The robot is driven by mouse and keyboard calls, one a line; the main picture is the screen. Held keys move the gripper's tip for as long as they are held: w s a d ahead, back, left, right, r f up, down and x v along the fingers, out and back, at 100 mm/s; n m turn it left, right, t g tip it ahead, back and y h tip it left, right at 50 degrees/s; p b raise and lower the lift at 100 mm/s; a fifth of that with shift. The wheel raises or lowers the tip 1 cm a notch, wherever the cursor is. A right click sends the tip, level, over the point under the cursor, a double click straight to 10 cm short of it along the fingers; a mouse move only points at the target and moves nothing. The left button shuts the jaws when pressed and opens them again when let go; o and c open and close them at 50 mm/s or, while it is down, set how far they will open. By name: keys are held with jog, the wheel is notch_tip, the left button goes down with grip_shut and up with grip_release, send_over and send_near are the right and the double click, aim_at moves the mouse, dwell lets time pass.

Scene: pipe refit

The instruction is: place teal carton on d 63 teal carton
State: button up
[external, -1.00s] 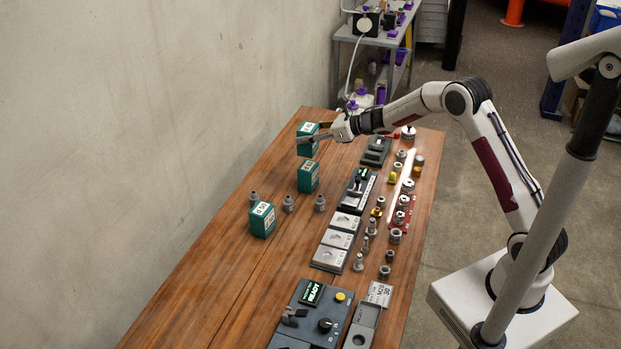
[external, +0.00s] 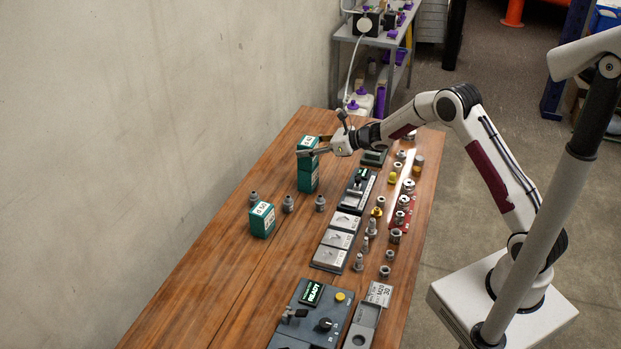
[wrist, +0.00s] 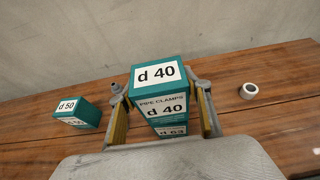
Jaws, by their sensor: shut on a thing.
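My gripper (external: 318,147) is shut on a teal carton labelled d 40 (external: 306,143). In the wrist view the d 40 carton (wrist: 160,92) sits between the two fingers, upright. Directly beneath it is the teal d 63 carton (external: 308,180), standing on the wooden table. In the wrist view only a strip of the d 63 label (wrist: 172,131) shows below the held carton. The two cartons look lined up, one over the other. I cannot tell whether they touch. A third teal carton, d 50 (external: 262,221), stands nearer the camera and shows at left in the wrist view (wrist: 78,114).
Several grey fittings (external: 288,204) stand near the d 50 carton. To the right are a row of metal blocks (external: 340,240), more fittings and a control box (external: 311,318). A white ring (wrist: 248,91) lies right of the cartons in the wrist view. The table's left side is clear.

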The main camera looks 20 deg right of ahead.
jog(key=shift+f, duration=0.2)
dwell(0.3)
jog(key=o, duration=1.3)
jog(key=shift+o, duration=0.2)
jog(key=shift+r, duration=0.15)
jog(key=v, duration=1.2)
